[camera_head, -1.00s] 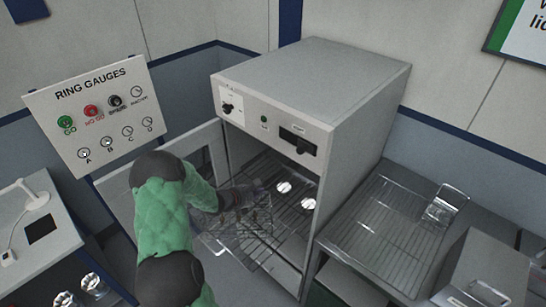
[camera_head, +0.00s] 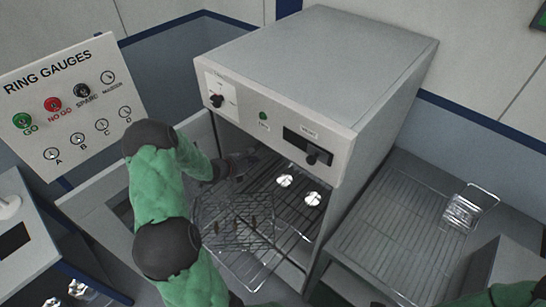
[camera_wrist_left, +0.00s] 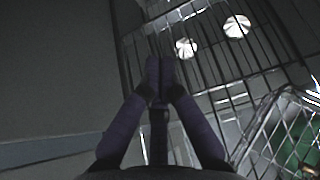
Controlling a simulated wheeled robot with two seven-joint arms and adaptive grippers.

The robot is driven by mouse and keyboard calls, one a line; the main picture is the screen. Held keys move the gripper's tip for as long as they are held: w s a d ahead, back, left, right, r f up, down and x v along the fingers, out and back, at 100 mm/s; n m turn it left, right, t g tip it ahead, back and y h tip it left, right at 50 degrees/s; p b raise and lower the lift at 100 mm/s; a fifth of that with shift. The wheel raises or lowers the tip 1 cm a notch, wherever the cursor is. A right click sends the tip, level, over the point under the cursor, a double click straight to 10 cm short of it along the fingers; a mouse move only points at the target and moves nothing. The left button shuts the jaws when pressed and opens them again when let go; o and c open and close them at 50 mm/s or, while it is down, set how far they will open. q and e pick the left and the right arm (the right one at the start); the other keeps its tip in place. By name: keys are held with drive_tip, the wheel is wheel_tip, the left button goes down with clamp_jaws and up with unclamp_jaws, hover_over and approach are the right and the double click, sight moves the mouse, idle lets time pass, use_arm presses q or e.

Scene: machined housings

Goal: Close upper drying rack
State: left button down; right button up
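The drying cabinet (camera_head: 330,75) stands open in the middle of the head view. A wire drying rack (camera_head: 290,222) spans its opening and sticks out at the front; two shiny metal parts (camera_head: 285,181) lie on it. A wire mesh piece (camera_head: 232,222) shows at its front left. My left gripper (camera_head: 248,158) reaches into the left side of the opening, above the rack. In the left wrist view its purple fingers (camera_wrist_left: 160,68) meet at the tips in front of the rack wires (camera_wrist_left: 205,70); no held object shows. My right sleeve shows at the bottom right; its gripper is out of view.
The cabinet door (camera_head: 100,200) is swung open to the left, behind my left arm. A bench with a wire grid (camera_head: 400,220) and a small metal holder (camera_head: 468,208) stands at the right. A ring gauges board (camera_head: 65,105) stands at the left.

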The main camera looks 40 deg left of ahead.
use_arm(q)
drive_tip(key=f+b, duration=0.2)
drive_tip(key=f, duration=0.1)
drive_tip(key=f+b, duration=0.1)
drive_tip(key=shift+w+a+f+b, duration=0.4)
drive_tip(key=shift+f+b, duration=0.7)
drive_tip(key=shift+b, duration=0.05)
approach(279, 157)
drive_tip(key=f, duration=0.1)
drive_tip(key=w+f, duration=0.1)
drive_tip(key=f, duration=0.1)
drive_tip(key=w, duration=0.3)
drive_tip(key=shift+w+d, duration=0.1)
drive_tip(key=shift+w, duration=0.6)
